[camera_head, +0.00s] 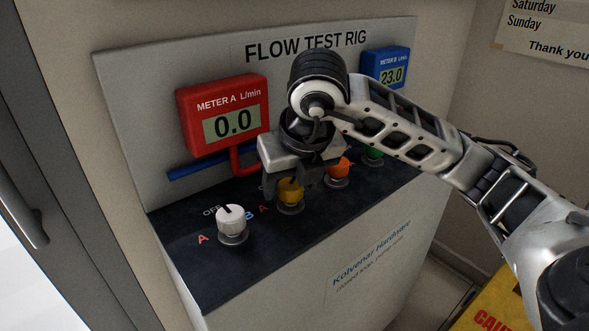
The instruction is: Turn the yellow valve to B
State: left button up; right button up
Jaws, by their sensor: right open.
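The yellow valve (290,190) is a round knob on the dark sloping panel of the flow test rig, second from the left. My right gripper (290,172) is open and comes down over the yellow valve from above and behind. I cannot tell whether its fingers touch the knob. The gripper hides most of the markings around this valve; a red A shows at its left, and its B is hidden. The red meter A (222,114) reads 0.0. The blue meter B (386,68) reads 23.0. My left gripper is not in view.
A white valve (231,222) with OFF, A and B marks stands to the left. An orange valve (337,172) is close on the right, and a green valve (373,153) is beyond it, partly hidden by my right arm. A yellow caution sign (497,310) is at the lower right.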

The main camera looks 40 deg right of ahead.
pick_arm(q)
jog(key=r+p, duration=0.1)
jog(key=p, duration=0.1)
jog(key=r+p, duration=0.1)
jog(key=p, duration=0.2)
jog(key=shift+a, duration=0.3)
pick_arm(e)
jog(key=v, duration=1.6)
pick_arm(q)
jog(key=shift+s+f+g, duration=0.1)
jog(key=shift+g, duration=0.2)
pick_arm(e)
jog(key=shift+d+f, duration=0.1)
